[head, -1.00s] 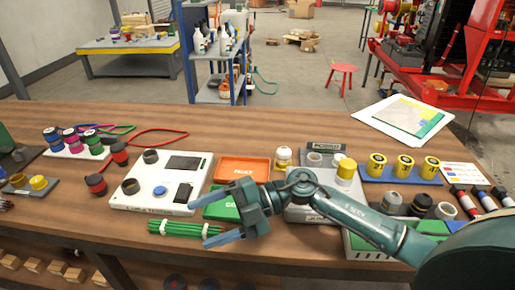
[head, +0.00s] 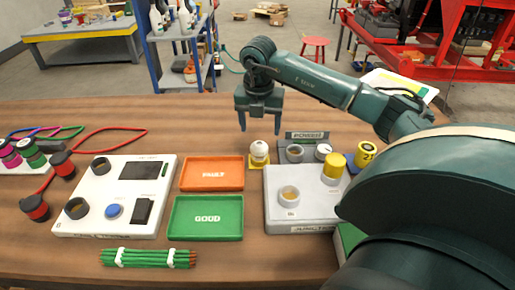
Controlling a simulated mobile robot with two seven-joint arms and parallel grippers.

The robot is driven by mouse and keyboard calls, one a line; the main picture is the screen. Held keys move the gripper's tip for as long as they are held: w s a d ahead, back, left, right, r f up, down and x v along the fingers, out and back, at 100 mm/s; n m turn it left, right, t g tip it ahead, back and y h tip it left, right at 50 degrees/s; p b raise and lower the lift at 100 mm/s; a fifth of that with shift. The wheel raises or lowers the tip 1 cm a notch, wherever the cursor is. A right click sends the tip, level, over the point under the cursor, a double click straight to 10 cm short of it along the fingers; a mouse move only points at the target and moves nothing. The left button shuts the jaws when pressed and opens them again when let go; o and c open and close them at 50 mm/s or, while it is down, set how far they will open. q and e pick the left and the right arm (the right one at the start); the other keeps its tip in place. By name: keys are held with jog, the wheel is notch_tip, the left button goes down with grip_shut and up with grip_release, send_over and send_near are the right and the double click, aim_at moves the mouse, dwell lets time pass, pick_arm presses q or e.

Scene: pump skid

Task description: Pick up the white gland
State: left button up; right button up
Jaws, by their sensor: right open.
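A small white rounded piece with a yellow lower part (head: 259,152), seemingly the white gland, stands on the table between the orange tray and the white junction box. My right gripper (head: 261,132) is open, with its two fingers pointing down. The fingertips show just above and around the top of this piece in the picture. No contact is visible, and the exact height gap is hard to tell. My left gripper is out of view.
The orange tray (head: 212,174) and green tray (head: 206,218) lie empty to the left. Behind the junction box is a grey labelled holder (head: 305,136). My right arm hides the table's right side.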

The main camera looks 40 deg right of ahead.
aim_at(259, 144)
notch_tip(259, 144, down, 3)
jog(key=shift+w+d+r, duration=0.1)
jog(key=shift+w, duration=0.05)
notch_tip(259, 144, down, 5)
jog(key=shift+f+p, duration=0.2)
jog(key=shift+p, duration=0.1)
jog(key=shift+w+r, duration=0.1)
jog(key=c, duration=1.2)
